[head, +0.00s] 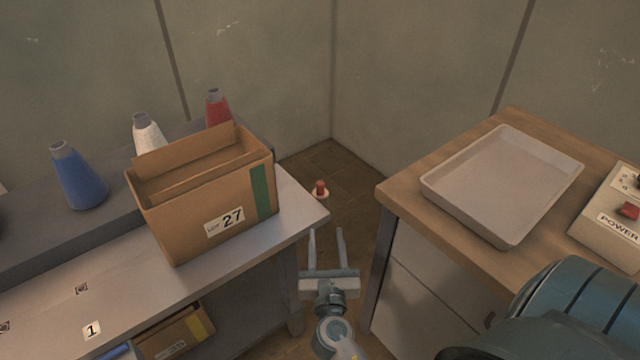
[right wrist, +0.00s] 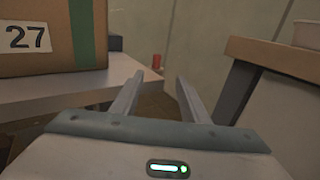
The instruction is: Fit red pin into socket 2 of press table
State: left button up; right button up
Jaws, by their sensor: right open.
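A small red pin (head: 320,187) stands upright on a pale round base, beyond the corner of the left table in the head view. What carries that base is unclear. The red pin also shows in the right wrist view (right wrist: 156,62), small, beyond and between the fingertips. My right gripper (head: 326,230) is open and empty, in the gap between the two tables, with its fingers pointing toward the pin and apart from it. No socket marked 2 can be made out. My left gripper is out of view.
The left table (head: 300,215) carries a cardboard box (head: 190,235) marked 27 and a label 1 (head: 92,330). Blue, white and red cones stand behind. The right wooden table (head: 415,195) holds a grey tray (head: 510,235) and a power box (head: 610,235). The gap between is narrow.

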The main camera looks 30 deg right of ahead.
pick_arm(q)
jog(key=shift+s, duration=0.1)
pick_arm(e)
jog(key=shift+s+a+r, duration=0.1)
jog(key=shift+s+r, duration=0.05)
jog(key=p, duration=0.2)
send_near(321, 188)
jog(key=shift+w+d+r, duration=0.25)
jog(key=shift+w+d, duration=0.55)
jog(key=shift+w, duration=0.05)
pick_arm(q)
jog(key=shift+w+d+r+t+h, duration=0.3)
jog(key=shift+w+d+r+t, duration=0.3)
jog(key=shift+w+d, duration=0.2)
pick_arm(e)
jog(key=shift+w+d, duration=0.25)
jog(key=shift+w, duration=0.2)
jog(key=shift+a+x, duration=0.25)
jog(key=shift+x, duration=2.55)
jog(key=shift+a+f, duration=0.1)
jog(key=shift+f, duration=0.05)
jog(key=shift+c, duration=0.2)
grip_shut()
